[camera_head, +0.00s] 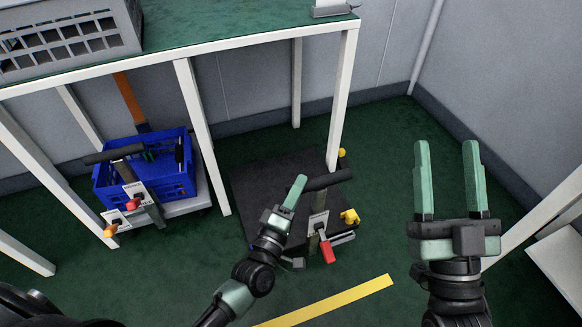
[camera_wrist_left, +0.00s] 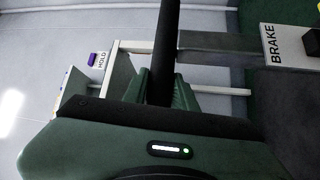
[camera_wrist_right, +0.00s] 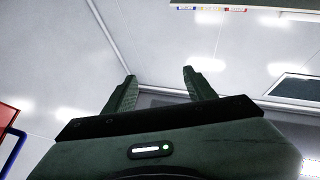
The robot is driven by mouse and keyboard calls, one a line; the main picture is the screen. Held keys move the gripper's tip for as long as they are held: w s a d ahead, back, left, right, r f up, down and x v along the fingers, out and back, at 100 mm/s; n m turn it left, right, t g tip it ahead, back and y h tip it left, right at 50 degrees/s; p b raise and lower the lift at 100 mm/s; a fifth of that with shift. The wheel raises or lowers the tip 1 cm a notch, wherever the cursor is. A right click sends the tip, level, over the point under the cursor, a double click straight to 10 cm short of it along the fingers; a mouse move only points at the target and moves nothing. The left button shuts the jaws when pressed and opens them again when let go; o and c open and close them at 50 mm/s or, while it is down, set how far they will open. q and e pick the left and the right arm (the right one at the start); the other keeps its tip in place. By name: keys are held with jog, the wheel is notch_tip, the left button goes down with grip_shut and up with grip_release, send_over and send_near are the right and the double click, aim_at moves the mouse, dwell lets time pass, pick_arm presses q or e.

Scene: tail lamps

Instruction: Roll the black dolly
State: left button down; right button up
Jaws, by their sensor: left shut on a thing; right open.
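The black dolly (camera_head: 262,178) stands on the green floor below the green-topped table. Its black handle bar (camera_head: 328,180) sits atop a post with a white plate, a red lever (camera_head: 327,252) and yellow parts. My left gripper (camera_head: 297,186) is at the left end of this bar. In the left wrist view the black bar (camera_wrist_left: 166,35) runs between my shut fingers (camera_wrist_left: 162,88). A white plate marked BRAKE (camera_wrist_left: 285,45) shows to the right there. My right gripper (camera_head: 449,175) is open and empty, right of the dolly; it also shows in the right wrist view (camera_wrist_right: 158,88).
A second dolly (camera_head: 190,206) with a blue crate (camera_head: 160,165) stands at left under the table. A white table leg (camera_head: 342,100) rises by the dolly's far right. A yellow stripe (camera_head: 335,300) crosses the floor in front. Floor on the right is partly clear.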

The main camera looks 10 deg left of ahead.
pick_arm(q)
jog(key=s+d+p, duration=0.1)
jog(key=s+d, duration=0.5)
jog(key=s, duration=0.3)
jog(key=s+d+p, duration=0.2)
jog(key=s+d, duration=0.4)
jog(key=s, duration=0.2)
jog(key=shift+s+f, duration=0.15)
jog(key=shift+s, duration=0.2)
pick_arm(e)
notch_tip(320, 180, down, 17)
jog(key=d+g+h, duration=0.2)
jog(key=g+h, duration=0.1)
jog(key=g, duration=0.7)
jog(key=shift+w+f+g+h, duration=0.2)
jog(key=shift+w+g+h, duration=0.1)
jog(key=shift+w, duration=0.1)
jog(key=shift+d, duration=0.1)
pick_arm(q)
jog(key=c, duration=1.4)
grip_release()
jog(key=shift+o, duration=1.4)
jog(key=shift+s, duration=0.1)
pick_arm(e)
jog(key=shift+s+r, duration=0.1)
